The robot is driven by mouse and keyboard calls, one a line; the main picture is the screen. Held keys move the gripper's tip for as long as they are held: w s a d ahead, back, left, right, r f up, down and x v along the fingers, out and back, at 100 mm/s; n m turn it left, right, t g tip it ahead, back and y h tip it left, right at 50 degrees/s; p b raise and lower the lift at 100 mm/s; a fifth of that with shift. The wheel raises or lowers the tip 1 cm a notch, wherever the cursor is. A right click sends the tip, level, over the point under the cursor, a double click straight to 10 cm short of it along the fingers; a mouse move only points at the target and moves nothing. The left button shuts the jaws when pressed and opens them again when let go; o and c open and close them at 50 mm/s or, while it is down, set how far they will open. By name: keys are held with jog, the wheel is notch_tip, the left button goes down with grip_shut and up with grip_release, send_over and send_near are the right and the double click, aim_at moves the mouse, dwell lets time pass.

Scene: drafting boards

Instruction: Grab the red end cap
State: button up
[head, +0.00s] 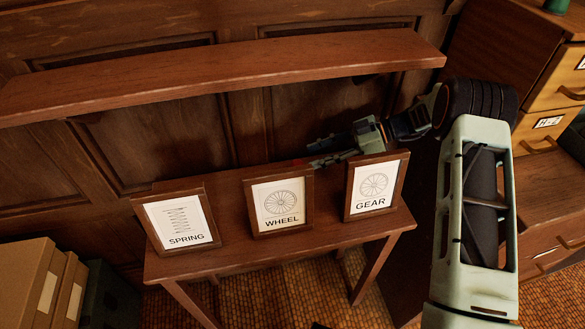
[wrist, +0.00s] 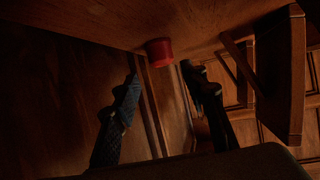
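The red end cap (wrist: 159,51) shows in the wrist view as a small red cylinder against the brown wooden tabletop (wrist: 85,14). In the head view only a sliver of the red end cap (head: 298,161) shows, just above the back edge of the WHEEL frame, which hides the rest. My gripper (head: 313,153) reaches in from the right behind the frames. In the wrist view my gripper (wrist: 163,80) is open, its two dark fingers wide apart. The cap lies just beyond the fingertips, roughly between their lines, with no contact visible.
Framed cards marked SPRING (head: 180,220), WHEEL (head: 282,203) and GEAR (head: 375,187) stand along the table (head: 330,236). A wooden shelf (head: 220,70) overhangs the table. Drawers (head: 560,90) stand at right, boxes (head: 35,285) at lower left. A frame's back (wrist: 285,80) shows at right in the wrist view.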

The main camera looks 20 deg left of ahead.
aim_at(297, 162)
jog(key=x, duration=0.7)
jog(key=shift+s+d+f, duration=0.15)
jog(key=shift+d+f, duration=0.05)
jog(key=shift+f, duration=0.1)
jog(key=shift+c, duration=0.3)
jog(key=c, duration=0.9)
